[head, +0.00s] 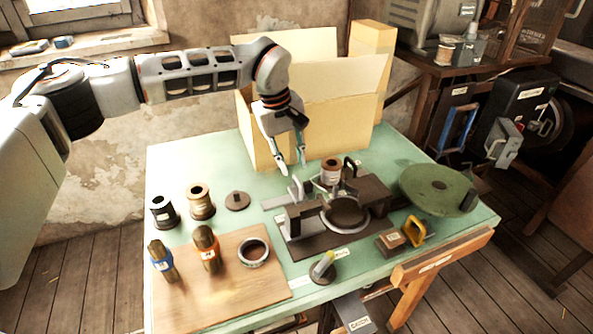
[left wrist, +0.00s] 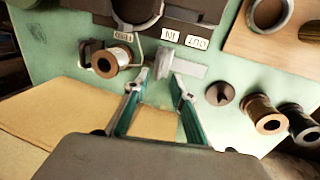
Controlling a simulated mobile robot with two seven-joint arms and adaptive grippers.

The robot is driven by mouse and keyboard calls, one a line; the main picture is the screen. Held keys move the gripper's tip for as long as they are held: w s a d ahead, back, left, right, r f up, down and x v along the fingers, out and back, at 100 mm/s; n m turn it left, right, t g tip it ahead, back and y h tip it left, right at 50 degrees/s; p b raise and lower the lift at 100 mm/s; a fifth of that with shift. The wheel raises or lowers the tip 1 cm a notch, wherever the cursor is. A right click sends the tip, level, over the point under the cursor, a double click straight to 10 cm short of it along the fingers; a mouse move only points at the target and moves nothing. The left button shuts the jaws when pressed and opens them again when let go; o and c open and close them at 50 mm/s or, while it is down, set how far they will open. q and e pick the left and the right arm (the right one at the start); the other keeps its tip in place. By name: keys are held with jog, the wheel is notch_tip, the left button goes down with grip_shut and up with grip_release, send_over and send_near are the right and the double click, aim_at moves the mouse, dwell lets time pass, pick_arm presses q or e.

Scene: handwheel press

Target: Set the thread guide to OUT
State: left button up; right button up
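The thread guide appears to be the grey upright tab (head: 296,188) on a flat grey strip (head: 273,203) at the press's back left. In the left wrist view the tab (left wrist: 162,64) stands at the strip's left end, nearer the IN label (left wrist: 170,35) than the OUT label (left wrist: 196,42). My left gripper (head: 292,168) points down just behind and above the tab. In the left wrist view its fingers (left wrist: 156,84) are apart with nothing between the tips; the tab shows just beyond them. Contact is not visible. My right gripper is in neither view.
A copper spool (head: 331,171) stands close to the right of the tab. An open cardboard box (head: 330,110) stands behind my left gripper. The press (head: 325,240) lies in front. A dark disc (head: 237,201) and spools (head: 201,202) stand to the left. A green turntable (head: 430,188) is at the right.

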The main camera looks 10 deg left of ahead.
aim_at(297, 179)
pick_arm(q)
jog(key=shift+w+d+f, duration=0.1)
jog(key=shift+d+f, duration=0.05)
jog(key=shift+f, duration=0.65)
jog(key=shift+w+d+f, duration=0.15)
jog(key=shift+f, duration=0.65)
jog(key=shift+w+d+f, duration=0.1)
jog(key=shift+d+f, duration=0.05)
jog(key=shift+f, duration=0.65)
grip_shut()
